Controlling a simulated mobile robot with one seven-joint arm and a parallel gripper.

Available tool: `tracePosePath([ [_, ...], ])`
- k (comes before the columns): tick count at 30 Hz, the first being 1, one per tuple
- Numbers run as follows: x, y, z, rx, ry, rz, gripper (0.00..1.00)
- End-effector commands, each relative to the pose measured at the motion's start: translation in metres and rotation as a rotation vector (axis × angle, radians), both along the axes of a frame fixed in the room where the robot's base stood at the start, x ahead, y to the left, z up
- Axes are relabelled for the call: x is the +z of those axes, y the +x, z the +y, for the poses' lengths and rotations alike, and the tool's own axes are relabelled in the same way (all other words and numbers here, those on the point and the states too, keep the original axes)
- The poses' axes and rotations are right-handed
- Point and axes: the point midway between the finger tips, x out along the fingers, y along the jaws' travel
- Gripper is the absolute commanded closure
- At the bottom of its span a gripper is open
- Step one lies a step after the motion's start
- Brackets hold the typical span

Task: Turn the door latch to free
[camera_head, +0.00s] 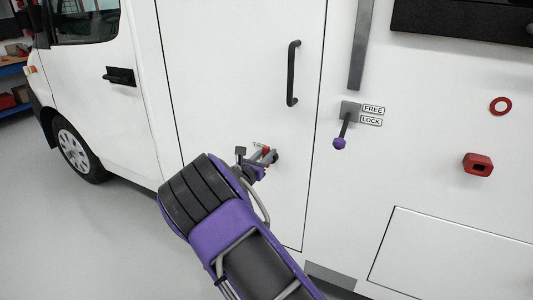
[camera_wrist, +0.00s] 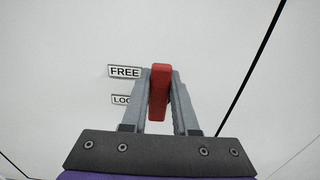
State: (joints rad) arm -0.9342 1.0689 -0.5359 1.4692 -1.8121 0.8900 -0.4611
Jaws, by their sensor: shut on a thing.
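A small red latch lever (camera_wrist: 158,95) is on the white door (camera_head: 240,60), low and left of the black door handle. In the wrist view it stands between my two grey fingers, and my gripper (camera_wrist: 161,78) is shut on it. A FREE label (camera_wrist: 124,72) is left of the lever, with a partly covered LOCK label (camera_wrist: 121,99) below it. In the head view my gripper (camera_head: 262,160) is at the door, and only a bit of red (camera_head: 266,150) shows. The lever's pivot is hidden, so its exact setting is unclear.
Right of the door seam, a grey lever with a purple knob (camera_head: 339,143) hangs down beside its own FREE and LOCK labels (camera_head: 372,115). A black door handle (camera_head: 292,73) is above my gripper. A red box-like fitting (camera_head: 478,164) and red ring (camera_head: 500,106) are farther right.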

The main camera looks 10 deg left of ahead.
Motion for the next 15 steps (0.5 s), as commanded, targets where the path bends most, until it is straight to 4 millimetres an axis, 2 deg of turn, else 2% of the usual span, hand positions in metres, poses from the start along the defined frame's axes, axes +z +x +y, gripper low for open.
tracePosePath([
  [7, 0.0002, 0.0002, 0.0000, 0.001, -0.003, 0.000, 1.00],
  [8, 0.0002, 0.0002, 0.0000, 0.001, -0.003, 0.000, 0.71],
  [9, 0.0002, 0.0002, 0.0000, 0.001, -0.003, 0.000, 0.64],
  [12, 0.0002, 0.0001, 0.0001, 0.001, -0.002, 0.000, 0.46],
  [13, 0.0002, 0.0001, 0.0001, 0.001, -0.002, 0.000, 0.43],
  [15, 0.0001, 0.0001, 0.0001, 0.001, -0.002, 0.000, 0.43],
])
